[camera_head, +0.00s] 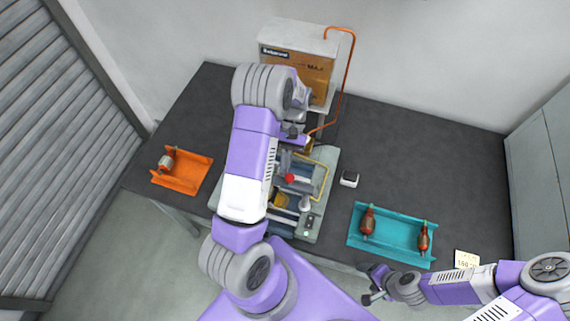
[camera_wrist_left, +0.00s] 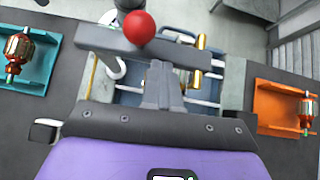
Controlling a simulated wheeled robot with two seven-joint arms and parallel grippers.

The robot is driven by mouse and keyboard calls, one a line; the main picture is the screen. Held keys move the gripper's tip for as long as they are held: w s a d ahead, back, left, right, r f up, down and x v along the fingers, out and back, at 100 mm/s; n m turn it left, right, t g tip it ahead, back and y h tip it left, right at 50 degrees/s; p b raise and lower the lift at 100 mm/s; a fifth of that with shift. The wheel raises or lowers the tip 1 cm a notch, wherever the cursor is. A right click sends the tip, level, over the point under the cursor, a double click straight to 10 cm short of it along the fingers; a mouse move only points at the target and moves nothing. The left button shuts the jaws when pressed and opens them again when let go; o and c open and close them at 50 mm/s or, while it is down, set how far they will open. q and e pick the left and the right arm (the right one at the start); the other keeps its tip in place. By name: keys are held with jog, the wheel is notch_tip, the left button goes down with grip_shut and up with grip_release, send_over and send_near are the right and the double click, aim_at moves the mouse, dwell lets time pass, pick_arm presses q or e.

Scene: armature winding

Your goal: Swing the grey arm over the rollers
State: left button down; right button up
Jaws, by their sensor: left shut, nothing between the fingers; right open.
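The grey arm (camera_wrist_left: 105,40) is a flat bar under a red ball knob (camera_wrist_left: 139,27) in the left wrist view. It lies across the winding machine, over part of its frame and the pale rods that look like the rollers (camera_wrist_left: 203,102). In the head view the red knob (camera_head: 290,178) shows beside my left forearm, which hides much of the machine (camera_head: 325,185). My left gripper (camera_wrist_left: 166,82) is shut and empty, its fingers at the bar's edge; I cannot tell if they touch. My right gripper (camera_head: 370,286) is open and empty, near the table's front edge.
An orange tray (camera_head: 188,181) with one armature stands left of the machine. A teal tray (camera_head: 392,243) with two armatures stands right. A box-shaped unit (camera_head: 285,38) with a copper-coloured tube stands behind. A small black-and-white object (camera_head: 349,179) lies between. The table's back right is clear.

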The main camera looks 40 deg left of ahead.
pick_arm(q)
jog(key=shift+s, duration=0.1)
notch_tip(320, 180, up, 10)
dwell(0.5)
dwell(0.4)
